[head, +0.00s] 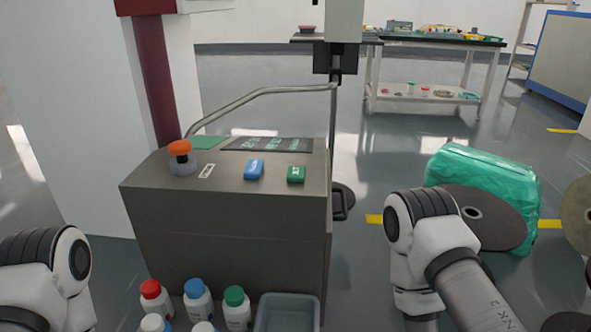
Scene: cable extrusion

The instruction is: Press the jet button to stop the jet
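A grey control box (230,225) stands left of centre in the head view. On its sloped top are an orange round knob on a grey base (180,158), a blue button (254,169) and a green button (296,174). The labels on the buttons are too small to read, so I cannot tell which is the jet button. A dark panel with green characters (267,144) lies behind the buttons. My arms show at the lower left and lower right, both apart from the box. Neither gripper is in view.
Several bottles with red, blue and green caps (197,300) and a grey tray (288,312) are below the box front. A green wrapped roll with a dark disc (500,185) lies right, near my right arm. A worktable (440,40) stands behind. Open floor lies between.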

